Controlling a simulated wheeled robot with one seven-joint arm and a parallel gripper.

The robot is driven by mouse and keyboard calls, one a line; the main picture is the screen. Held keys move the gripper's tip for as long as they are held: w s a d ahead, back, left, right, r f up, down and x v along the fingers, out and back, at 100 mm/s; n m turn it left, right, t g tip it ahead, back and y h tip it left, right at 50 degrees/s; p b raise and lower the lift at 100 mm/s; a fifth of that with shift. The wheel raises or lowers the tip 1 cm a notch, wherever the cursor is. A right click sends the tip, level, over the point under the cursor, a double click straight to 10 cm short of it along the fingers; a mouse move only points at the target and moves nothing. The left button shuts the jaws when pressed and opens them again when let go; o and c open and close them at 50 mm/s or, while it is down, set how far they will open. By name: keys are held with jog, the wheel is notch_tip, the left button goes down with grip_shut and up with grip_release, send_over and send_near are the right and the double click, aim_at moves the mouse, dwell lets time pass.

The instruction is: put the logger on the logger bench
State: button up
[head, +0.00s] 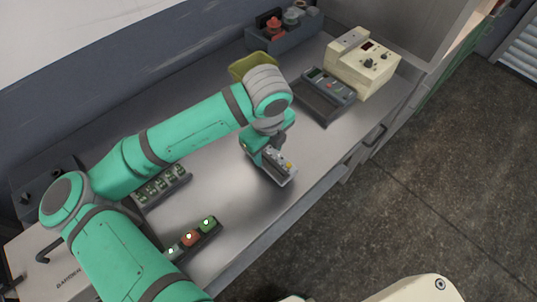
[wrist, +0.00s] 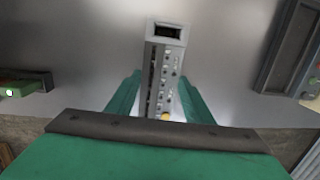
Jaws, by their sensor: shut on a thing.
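The logger (head: 283,168) looks to be the slim light grey box with small buttons and a yellow knob. In the wrist view the logger (wrist: 167,48) shows a dark display at its far end. My gripper (head: 266,156) is shut on it, with one green finger along each long side. The logger is over the steel worktop (head: 225,190), near its front edge; I cannot tell how high. No label marks a logger bench; the worktop may be it.
A dark grey unit with a flat tray (head: 318,103) and a cream instrument (head: 372,68) stand at the right. A bin with bottles (head: 283,36) and an olive container (head: 250,66) are behind. A button box (head: 195,240) sits near the front. Worktop beside the logger is clear.

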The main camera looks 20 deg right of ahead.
aim_at(268, 160)
jog(key=shift+s+f, duration=0.1)
jog(key=shift+f, duration=1.2)
jog(key=shift+d+f, duration=0.1)
jog(key=o, duration=1.3)
jog(key=r, duration=0.4)
jog(key=s+r, duration=0.1)
jog(key=r, duration=0.7)
jog(key=shift+s+a+r, duration=0.1)
jog(key=shift+s+a, duration=0.05)
jog(key=shift+a, duration=0.2)
